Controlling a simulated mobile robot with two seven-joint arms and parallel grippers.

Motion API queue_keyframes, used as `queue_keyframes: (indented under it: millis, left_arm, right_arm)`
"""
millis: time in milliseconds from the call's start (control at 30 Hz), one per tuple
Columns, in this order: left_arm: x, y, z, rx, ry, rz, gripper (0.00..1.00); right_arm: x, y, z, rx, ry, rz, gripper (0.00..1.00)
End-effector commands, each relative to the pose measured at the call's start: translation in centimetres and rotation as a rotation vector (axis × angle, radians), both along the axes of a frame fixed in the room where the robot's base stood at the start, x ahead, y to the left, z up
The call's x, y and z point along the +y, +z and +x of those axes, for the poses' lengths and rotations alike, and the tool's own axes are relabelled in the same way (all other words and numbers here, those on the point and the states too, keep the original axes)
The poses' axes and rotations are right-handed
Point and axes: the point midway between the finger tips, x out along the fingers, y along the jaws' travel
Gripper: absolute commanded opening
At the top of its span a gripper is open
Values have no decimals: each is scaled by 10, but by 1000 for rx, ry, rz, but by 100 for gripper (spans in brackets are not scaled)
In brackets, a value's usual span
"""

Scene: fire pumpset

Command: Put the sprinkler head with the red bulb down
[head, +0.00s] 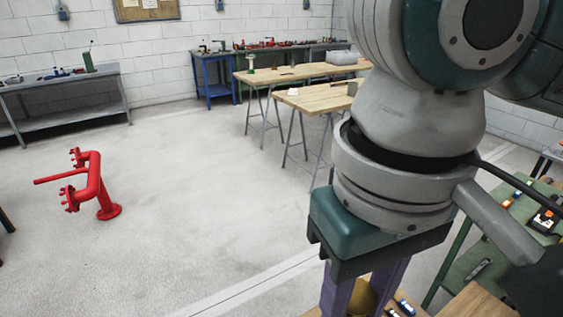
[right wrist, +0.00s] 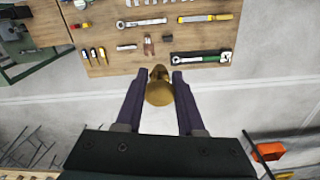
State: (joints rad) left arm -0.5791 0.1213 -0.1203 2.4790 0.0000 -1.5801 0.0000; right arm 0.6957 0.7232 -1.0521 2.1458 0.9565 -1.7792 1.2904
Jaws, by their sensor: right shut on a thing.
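My right gripper (head: 364,290) hangs at the bottom of the head view, its purple fingers pointing down. It is shut on a brass-coloured sprinkler head (head: 362,297), mostly hidden there by the fingers. In the right wrist view the brass piece (right wrist: 159,92) sits between the two fingers (right wrist: 153,80). Its bulb cannot be made out, so I cannot tell the colour. Bare floor shows around the piece, and a wooden bench top (right wrist: 215,52) with tools lies just beyond the fingertips. My left gripper is not in view.
A green table with tools (head: 472,236) stands at the right. Red pipework (head: 95,185) stands on the open floor at left. Wooden trestle tables (head: 312,98) stand behind.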

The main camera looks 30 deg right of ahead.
Motion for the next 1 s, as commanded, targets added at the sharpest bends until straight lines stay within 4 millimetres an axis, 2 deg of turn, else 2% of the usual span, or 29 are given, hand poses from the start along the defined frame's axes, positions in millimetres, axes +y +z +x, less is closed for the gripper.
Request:
queue_keyframes:
  millis: [33, 700, 800, 900, 1000]
  left_arm:
    - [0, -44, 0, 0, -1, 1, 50]
    - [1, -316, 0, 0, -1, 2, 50]
    - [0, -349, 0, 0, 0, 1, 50]
    - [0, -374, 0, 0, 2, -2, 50]
    - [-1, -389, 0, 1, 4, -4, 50]
  right_arm:
    - [3, -42, 3, -2, -11, 2, 0]
    - [38, -293, 29, 4, -155, 6, 0]
    - [43, -323, 31, 8, -173, 7, 0]
    - [47, -345, 33, 11, -188, 7, 0]
    - [50, -359, 34, 14, -199, 8, 0]
